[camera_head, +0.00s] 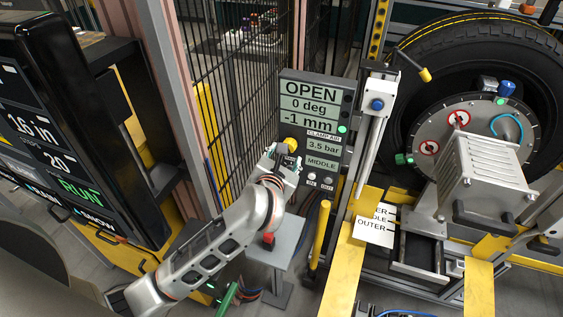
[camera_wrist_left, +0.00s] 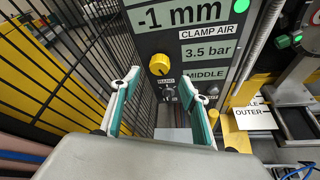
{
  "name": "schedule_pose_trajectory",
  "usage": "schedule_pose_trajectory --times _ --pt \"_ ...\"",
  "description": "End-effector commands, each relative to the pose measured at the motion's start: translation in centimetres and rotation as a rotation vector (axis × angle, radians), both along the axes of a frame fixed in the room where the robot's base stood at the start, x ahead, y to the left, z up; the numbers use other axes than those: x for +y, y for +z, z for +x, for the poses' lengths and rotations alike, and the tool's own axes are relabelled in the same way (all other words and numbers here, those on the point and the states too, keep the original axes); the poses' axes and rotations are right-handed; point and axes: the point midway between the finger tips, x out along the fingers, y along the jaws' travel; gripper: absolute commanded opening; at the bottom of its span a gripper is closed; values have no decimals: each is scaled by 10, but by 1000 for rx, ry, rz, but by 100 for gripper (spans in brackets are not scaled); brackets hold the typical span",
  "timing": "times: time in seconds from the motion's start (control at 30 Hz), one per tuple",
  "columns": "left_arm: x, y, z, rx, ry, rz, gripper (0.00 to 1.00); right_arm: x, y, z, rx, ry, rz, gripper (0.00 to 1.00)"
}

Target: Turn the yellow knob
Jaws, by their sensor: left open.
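The yellow knob (camera_head: 290,144) is on the left part of a grey control panel (camera_head: 342,93), beside the "3.5 bar" readout. In the left wrist view the yellow knob (camera_wrist_left: 159,64) shows whole, beyond the fingertips and between their lines. The panel reads OPEN, 0 deg, -1 mm, CLAMP AIR 3.5 bar and MIDDLE. My left gripper (camera_head: 284,163) is open and empty, just below the knob in the head view. In the left wrist view my left gripper (camera_wrist_left: 161,80) has its fingers spread, with the knob apart from both. My right gripper is not in view.
A small dark switch (camera_wrist_left: 169,93) is below the knob. A black mesh fence (camera_head: 235,110) stands left of the panel. A white column (camera_head: 376,115) and a wheel with tyre (camera_head: 450,60) are to the right. A black display cabinet (camera_head: 75,100) stands far left.

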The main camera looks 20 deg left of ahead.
Motion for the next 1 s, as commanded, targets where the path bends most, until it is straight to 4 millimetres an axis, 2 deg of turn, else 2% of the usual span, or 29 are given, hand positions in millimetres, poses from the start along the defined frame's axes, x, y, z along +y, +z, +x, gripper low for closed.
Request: schedule_pose_trajectory --times 0.1,0.3,1.0 --pt "-3 7 -20 0 -1 -1 45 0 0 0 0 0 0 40" --pt "-5 14 -38 0 0 0 45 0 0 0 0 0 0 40" --pt "-5 16 -41 0 0 -1 45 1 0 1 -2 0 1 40"
